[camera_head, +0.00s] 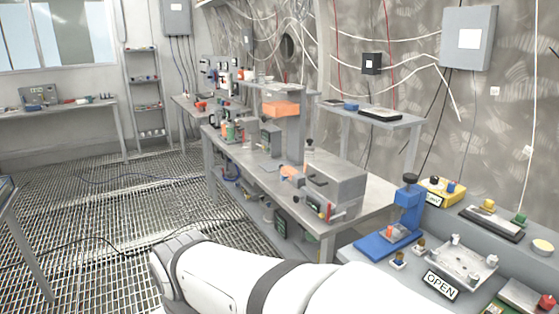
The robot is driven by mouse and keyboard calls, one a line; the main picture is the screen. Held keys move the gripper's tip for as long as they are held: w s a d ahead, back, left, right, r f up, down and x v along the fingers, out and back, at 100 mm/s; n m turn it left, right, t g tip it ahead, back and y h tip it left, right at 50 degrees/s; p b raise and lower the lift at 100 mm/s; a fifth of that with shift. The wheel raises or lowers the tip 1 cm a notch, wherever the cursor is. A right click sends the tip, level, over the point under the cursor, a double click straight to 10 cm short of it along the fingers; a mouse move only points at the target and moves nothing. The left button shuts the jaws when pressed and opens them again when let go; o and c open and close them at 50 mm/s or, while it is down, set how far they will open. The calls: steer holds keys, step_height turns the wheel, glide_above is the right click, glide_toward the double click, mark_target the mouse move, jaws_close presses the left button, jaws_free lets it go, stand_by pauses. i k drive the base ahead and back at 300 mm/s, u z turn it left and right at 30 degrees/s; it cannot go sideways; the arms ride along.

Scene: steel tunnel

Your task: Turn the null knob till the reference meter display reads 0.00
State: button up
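I cannot make out a null knob or a reference meter display with a readable number in the head view. A small yellow box (442,191) with a dark blue knob-like part and a white label stands on the right bench, but I cannot tell what it is. My white arm crosses the bottom middle of the view. My gripper does not show.
The right bench holds a blue stand (398,226), an OPEN sign (441,285), a metal plate fixture (461,264) and a dark tray (491,223). A long grey workbench (375,199) with a grey machine (335,184) stands behind. Open grating floor (110,210) lies left.

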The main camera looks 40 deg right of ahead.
mark_target(451, 187)
steer(key=i, duration=0.6)
steer(key=z, duration=3.35)
steer(key=i, duration=1)
steer(key=u, duration=0.05)
